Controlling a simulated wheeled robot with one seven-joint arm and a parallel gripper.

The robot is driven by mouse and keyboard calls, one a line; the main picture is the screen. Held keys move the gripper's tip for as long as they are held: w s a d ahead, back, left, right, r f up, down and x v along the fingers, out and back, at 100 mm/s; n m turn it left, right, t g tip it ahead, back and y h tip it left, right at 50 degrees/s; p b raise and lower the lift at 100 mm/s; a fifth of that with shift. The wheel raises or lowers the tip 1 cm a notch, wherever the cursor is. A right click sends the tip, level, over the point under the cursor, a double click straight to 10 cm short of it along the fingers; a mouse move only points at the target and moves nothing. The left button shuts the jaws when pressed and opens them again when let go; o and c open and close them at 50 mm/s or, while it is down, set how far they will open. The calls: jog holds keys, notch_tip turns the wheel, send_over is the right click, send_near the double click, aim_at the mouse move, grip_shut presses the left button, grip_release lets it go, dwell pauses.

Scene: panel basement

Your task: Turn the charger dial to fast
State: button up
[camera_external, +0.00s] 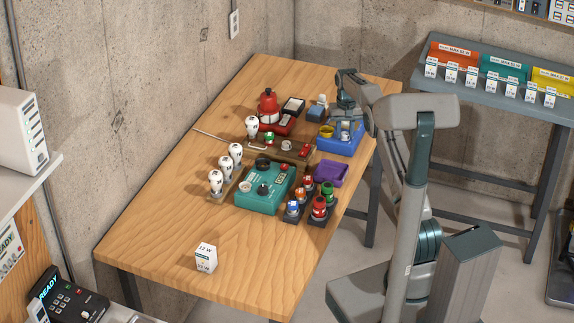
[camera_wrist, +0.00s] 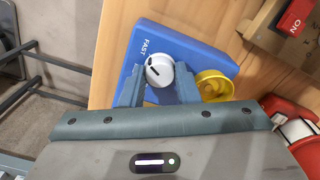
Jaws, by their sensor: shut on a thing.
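The charger is a blue box (camera_external: 340,146) at the far right of the wooden table, and it fills the middle of the wrist view (camera_wrist: 195,45). The word FAST is printed in white on it, above and left of the dial in the wrist view. The white round dial (camera_wrist: 160,70) has a dark pointer line on its face. My gripper (camera_wrist: 160,82) has one finger on each side of the dial and is shut on it. In the external view my gripper (camera_external: 345,118) is over the blue box, and the arm partly hides it.
A yellow cup-like part (camera_wrist: 214,86) sits on the blue box, close right of my gripper. A red device (camera_external: 268,104), a brown board (camera_external: 290,153), a teal box (camera_external: 262,190) and a purple tray (camera_external: 330,173) stand nearby. The table's front left is mostly clear apart from a white box (camera_external: 206,257).

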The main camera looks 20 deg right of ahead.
aim_at(345, 133)
jog(key=shift+r+m, duration=0.1)
jog(key=shift+m, duration=0.5)
jog(key=o, duration=1)
jog(key=shift+c, duration=0.2)
notch_tip(345, 133, up, 14)
